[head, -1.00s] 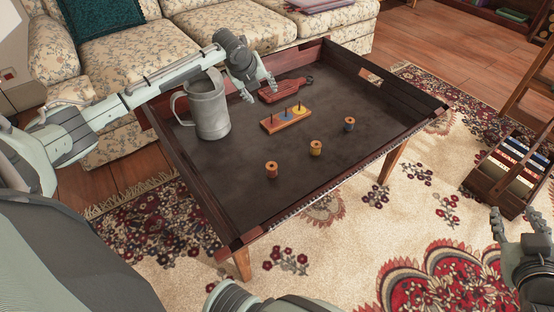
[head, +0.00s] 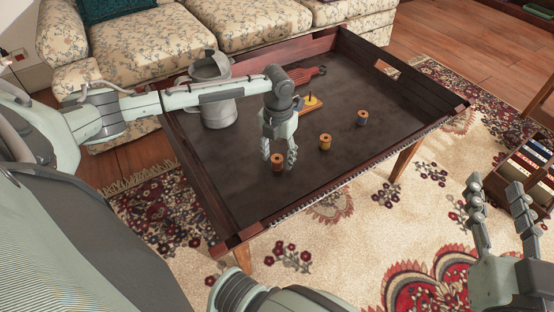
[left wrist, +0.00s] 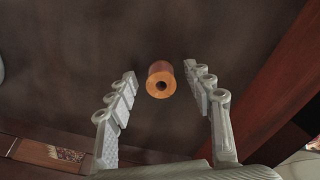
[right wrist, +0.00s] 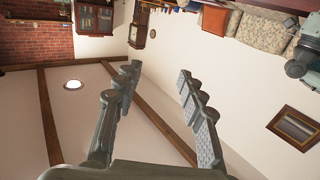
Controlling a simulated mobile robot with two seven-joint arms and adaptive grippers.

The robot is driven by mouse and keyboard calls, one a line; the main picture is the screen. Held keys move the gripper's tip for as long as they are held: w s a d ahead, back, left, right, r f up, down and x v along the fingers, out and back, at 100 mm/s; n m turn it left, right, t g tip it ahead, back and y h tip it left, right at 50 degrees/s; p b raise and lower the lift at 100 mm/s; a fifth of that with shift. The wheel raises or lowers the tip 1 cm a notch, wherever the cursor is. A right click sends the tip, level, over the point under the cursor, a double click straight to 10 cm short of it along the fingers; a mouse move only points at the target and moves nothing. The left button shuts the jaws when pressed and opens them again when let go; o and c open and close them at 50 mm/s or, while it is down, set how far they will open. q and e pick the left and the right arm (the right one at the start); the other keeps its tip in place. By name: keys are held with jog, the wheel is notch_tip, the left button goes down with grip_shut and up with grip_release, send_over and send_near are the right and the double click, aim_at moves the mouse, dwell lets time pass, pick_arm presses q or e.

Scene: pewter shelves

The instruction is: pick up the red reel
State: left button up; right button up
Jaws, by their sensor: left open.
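The red reel (head: 277,161), a small spool with wooden ends, stands on the dark tray table (head: 250,198) at the near left of a row of reels. In the left wrist view the reel (left wrist: 161,82) shows end-on, a little beyond and between the fingertips. My left gripper (head: 279,155) points down over it, open, with its fingers on either side; contact cannot be told. My right gripper (head: 496,185) is open and empty, off to the right of the table over the rug.
A grey tankard (head: 219,112) stands at the left. Behind my left arm are a partly hidden peg board (head: 312,103) and a red-brown object (head: 307,75). Raised walls edge the table.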

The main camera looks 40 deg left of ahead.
pick_arm(q)
jog(key=shift+f, duration=0.4)
jog(key=c, duration=1)
jog(key=shift+c, duration=0.2)
jog(key=shift+r, duration=0.15)
